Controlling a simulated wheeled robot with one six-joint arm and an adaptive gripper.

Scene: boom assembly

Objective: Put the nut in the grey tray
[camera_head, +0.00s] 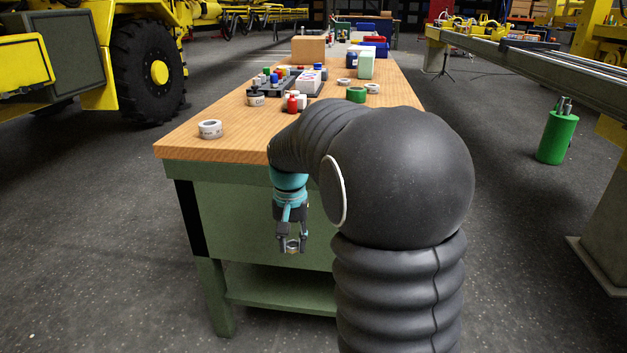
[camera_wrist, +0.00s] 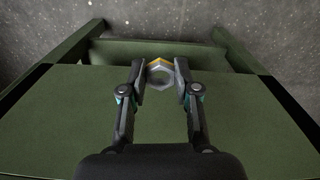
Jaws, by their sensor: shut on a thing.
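My gripper (camera_head: 292,243) hangs pointing down in front of the green side of the workbench, below the level of its top. It is shut on the nut (camera_head: 292,246), a small metal ring between the fingertips. The grey tray cannot be made out for certain; a dark grey holder (camera_head: 272,86) with coloured items stands on the bench.
The wooden bench top (camera_head: 235,140) carries a white tape roll (camera_head: 210,129), a green roll (camera_head: 356,94), red and white small bottles (camera_head: 293,102) and a cardboard box (camera_head: 309,48). The bench's lower shelf (camera_head: 280,290) is below my gripper. A green bin (camera_head: 556,137) stands at right.

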